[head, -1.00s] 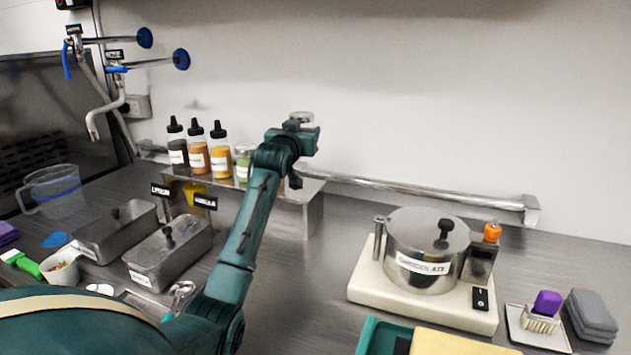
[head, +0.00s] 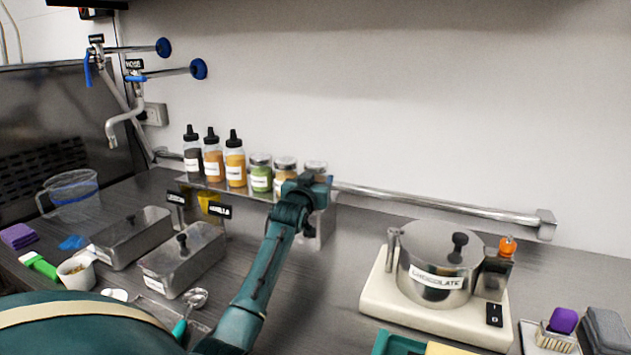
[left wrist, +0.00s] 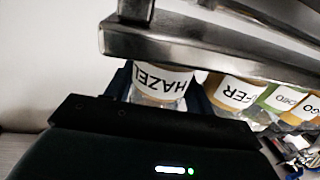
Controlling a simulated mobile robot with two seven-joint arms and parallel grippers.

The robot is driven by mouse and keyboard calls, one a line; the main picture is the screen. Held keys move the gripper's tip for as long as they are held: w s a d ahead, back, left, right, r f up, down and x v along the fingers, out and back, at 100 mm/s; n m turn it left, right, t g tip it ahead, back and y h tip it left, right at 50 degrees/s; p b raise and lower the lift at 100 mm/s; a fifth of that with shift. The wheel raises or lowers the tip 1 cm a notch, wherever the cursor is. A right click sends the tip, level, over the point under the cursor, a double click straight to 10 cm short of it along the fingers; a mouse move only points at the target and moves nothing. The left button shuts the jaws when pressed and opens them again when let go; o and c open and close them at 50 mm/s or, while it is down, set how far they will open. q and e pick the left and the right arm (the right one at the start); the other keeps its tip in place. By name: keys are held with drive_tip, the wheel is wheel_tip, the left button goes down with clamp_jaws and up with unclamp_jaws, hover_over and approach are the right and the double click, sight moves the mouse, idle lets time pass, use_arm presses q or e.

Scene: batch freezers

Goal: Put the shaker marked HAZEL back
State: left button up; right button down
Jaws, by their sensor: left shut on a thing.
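The HAZEL shaker (left wrist: 160,84) is between the fingers of my left gripper (left wrist: 162,96) in the left wrist view, its label upside down in the picture. In the head view only the lid and upper part of this shaker (head: 316,167) show above my left gripper (head: 310,190), which is shut on it. It is at the right end of the row on the steel shelf (head: 232,190). A shaker with a tan filling (head: 285,165) is just left of it, then a green shaker (head: 261,172). Whether its base touches the shelf is hidden. My right gripper is not in view.
Three black-capped bottles (head: 213,158) stand at the shelf's left. A wall rail (head: 440,205) runs behind to the right. Lidded steel pans (head: 182,262) stand front left. A machine with a CHOCOLATE pot (head: 440,262) stands right. Bare counter lies between arm and machine.

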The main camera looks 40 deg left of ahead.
use_arm(q)
drive_tip(key=shift+f, duration=0.15)
drive_tip(key=o, duration=0.7)
drive_tip(key=shift+r, duration=0.25)
drive_tip(key=shift+s+d+p, duration=0.2)
drive_tip(key=shift+s+p, duration=0.1)
drive_tip(key=shift+p, duration=0.2)
drive_tip(key=p+v, duration=0.6)
drive_tip(key=v, duration=0.5)
drive_tip(key=shift+p, duration=0.3)
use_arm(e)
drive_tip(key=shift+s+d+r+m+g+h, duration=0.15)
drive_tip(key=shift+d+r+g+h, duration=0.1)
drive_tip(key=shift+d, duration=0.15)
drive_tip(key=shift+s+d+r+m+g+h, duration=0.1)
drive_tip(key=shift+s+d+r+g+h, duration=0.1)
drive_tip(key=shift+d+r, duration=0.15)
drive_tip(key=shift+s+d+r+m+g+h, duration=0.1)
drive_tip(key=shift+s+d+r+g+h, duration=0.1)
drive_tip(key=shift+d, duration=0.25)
